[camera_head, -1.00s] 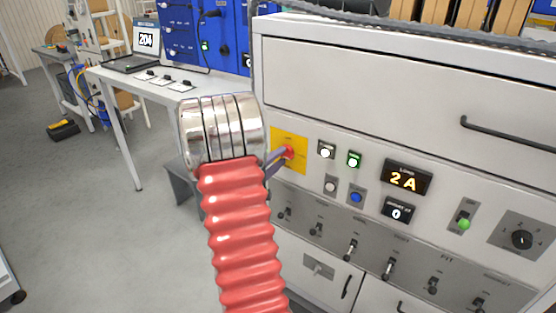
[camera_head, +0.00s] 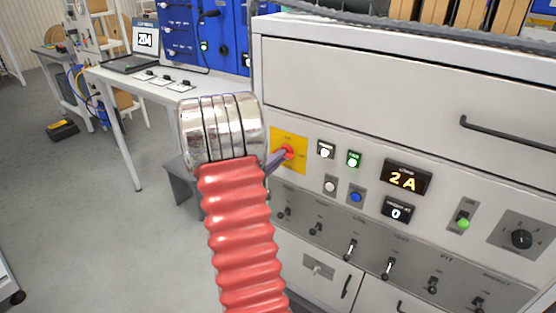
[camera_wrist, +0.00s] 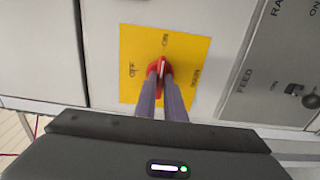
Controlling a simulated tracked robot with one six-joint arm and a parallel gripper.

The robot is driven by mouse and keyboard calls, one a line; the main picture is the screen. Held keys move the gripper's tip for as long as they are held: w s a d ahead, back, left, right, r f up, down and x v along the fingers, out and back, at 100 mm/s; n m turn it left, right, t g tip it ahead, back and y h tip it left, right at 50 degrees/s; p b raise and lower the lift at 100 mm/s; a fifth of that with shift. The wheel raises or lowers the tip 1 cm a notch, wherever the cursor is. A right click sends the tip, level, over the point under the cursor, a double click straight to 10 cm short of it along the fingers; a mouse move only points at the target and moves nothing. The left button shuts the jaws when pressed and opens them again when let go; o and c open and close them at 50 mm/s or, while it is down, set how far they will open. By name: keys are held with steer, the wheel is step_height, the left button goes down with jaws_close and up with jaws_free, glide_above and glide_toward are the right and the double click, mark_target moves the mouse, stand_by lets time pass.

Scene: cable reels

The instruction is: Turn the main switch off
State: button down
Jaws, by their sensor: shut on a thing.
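The main switch is a red rotary handle (camera_wrist: 160,72) on a yellow plate (camera_wrist: 190,50) with "ON", "OFF" and other lettering in the wrist view. In that view the handle points towards the "ON" mark. In the head view the red handle (camera_head: 289,151) and yellow plate (camera_head: 286,136) are on the left of the cabinet's front panel. My gripper (camera_wrist: 161,80) is shut on the red handle, with one finger on each side of it. In the head view my arm hides most of the gripper (camera_head: 279,157).
A white table (camera_head: 120,80) with a laptop (camera_head: 138,50) stands at left. Open floor lies at left.

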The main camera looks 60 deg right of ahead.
steer(key=shift+f+n, duration=0.1)
steer(key=shift+n, duration=0.3)
steer(key=n, duration=1.7)
steer(key=shift+d, duration=0.1)
stand_by(0.5)
steer(key=c, duration=1.8)
jaws_free()
steer(key=shift+c, duration=0.2)
